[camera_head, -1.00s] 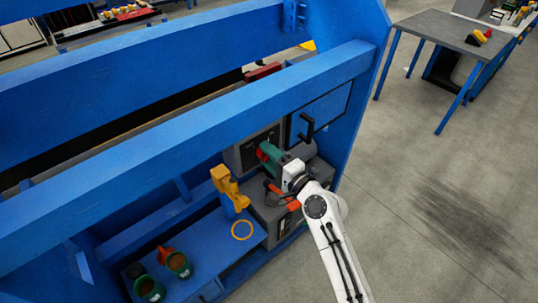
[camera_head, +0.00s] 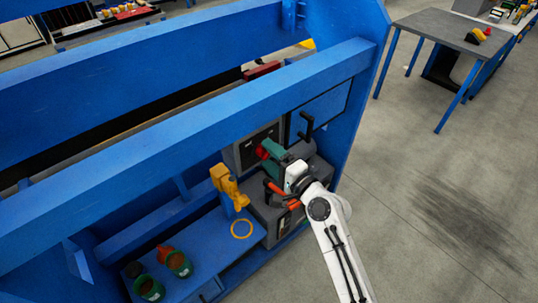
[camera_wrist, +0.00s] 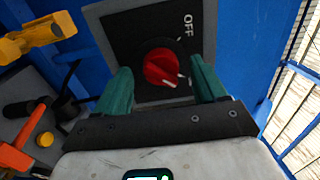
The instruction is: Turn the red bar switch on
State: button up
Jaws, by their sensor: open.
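The red bar switch (camera_wrist: 161,68) is a round red knob with a raised bar on a black plate (camera_wrist: 125,28) marked "OFF" at its upper right. In the wrist view a white mark on the knob points to the lower right. The knob also shows in the head view (camera_head: 262,153), partly behind my gripper. My gripper (camera_wrist: 160,88) is open, with its two green fingers on either side of the knob's lower part in the wrist view. I cannot tell whether the fingers touch it. The gripper also shows in the head view (camera_head: 268,151).
A yellow tool (camera_head: 229,187) stands left of the switch box. Orange-handled tools (camera_wrist: 18,158) lie on a grey box below. A blue beam (camera_head: 190,121) crosses above my arm. A black handle (camera_head: 307,125) juts out right of the switch. Open floor lies to the right.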

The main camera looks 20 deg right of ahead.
jog(key=b+v, duration=0.2)
jog(key=v, duration=0.7)
jog(key=shift+s+d, duration=0.15)
jog(key=shift+s, duration=0.2)
jog(key=s+a+f+n+g, duration=0.2)
jog(key=s+f+n+g, duration=0.6)
jog(key=s+f+n, duration=0.15)
jog(key=s+d+f+n+g+h, duration=0.2)
jog(key=s+d+g+h, duration=0.1)
jog(key=s, duration=0.6)
jog(key=s+d+f+n+g+h, duration=0.2)
jog(key=s+g, duration=0.3)
jog(key=s, duration=0.4)
jog(key=shift+s+d+f+n+h, duration=0.35)
jog(key=shift+s+d+f+h, duration=0.05)
jog(key=shift+d, duration=0.35)
